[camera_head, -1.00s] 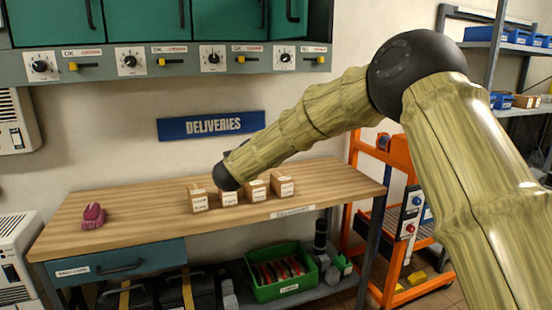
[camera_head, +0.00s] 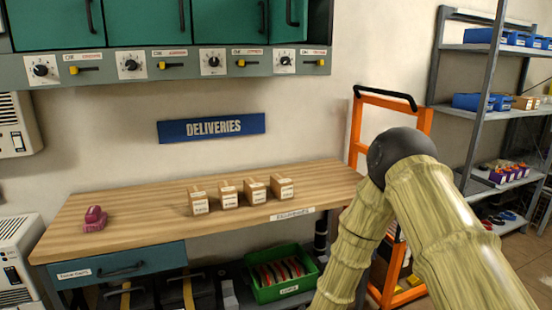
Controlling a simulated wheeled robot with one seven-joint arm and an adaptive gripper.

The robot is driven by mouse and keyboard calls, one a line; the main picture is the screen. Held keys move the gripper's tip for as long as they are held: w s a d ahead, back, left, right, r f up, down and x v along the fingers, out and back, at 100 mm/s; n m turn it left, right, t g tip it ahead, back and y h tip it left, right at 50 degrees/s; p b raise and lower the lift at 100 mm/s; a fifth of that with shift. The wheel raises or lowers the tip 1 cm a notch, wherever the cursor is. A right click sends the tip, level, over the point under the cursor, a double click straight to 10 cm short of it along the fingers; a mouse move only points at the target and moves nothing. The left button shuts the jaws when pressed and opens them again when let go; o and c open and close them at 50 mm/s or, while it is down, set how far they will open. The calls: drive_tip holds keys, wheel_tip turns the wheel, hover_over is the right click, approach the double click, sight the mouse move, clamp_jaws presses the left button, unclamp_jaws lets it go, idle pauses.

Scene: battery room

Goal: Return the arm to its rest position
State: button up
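My arm (camera_head: 425,215) is folded at the lower right of the head view. Its dark elbow joint (camera_head: 401,156) stands in front of the orange trolley, and the forearm (camera_head: 352,245) points down and out of the bottom of the picture. My gripper is out of view below the frame, so its fingers and anything in them are hidden. The wooden bench (camera_head: 130,205) under the blue deliveries sign (camera_head: 211,127) has no part of my arm over its boxes.
Several small cardboard boxes (camera_head: 228,195) stand in a row on the bench. A dark pink object (camera_head: 94,219) lies at its left end. A green crate (camera_head: 283,290) sits below. The orange trolley (camera_head: 428,121) and grey shelving (camera_head: 455,107) are at the right.

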drive_tip(key=s+d+f+n+g, duration=0.25)
drive_tip(key=s+d+f, duration=0.2)
drive_tip(key=s, duration=0.65)
drive_tip(key=s+d+f+n+g, duration=0.25)
drive_tip(key=s+f, duration=0.35)
drive_tip(key=s, duration=0.4)
drive_tip(key=s+d+n+g, duration=0.1)
drive_tip(key=s+d+g, duration=0.1)
drive_tip(key=s, duration=0.9)
drive_tip(key=s+d+f+n+g+p, duration=0.1)
drive_tip(key=s+d+n+g, duration=0.1)
drive_tip(key=s, duration=0.9)
drive_tip(key=shift+s+d+f+g+y, duration=0.25)
drive_tip(key=shift+d+g, duration=0.35)
drive_tip(key=shift+d, duration=0.6)
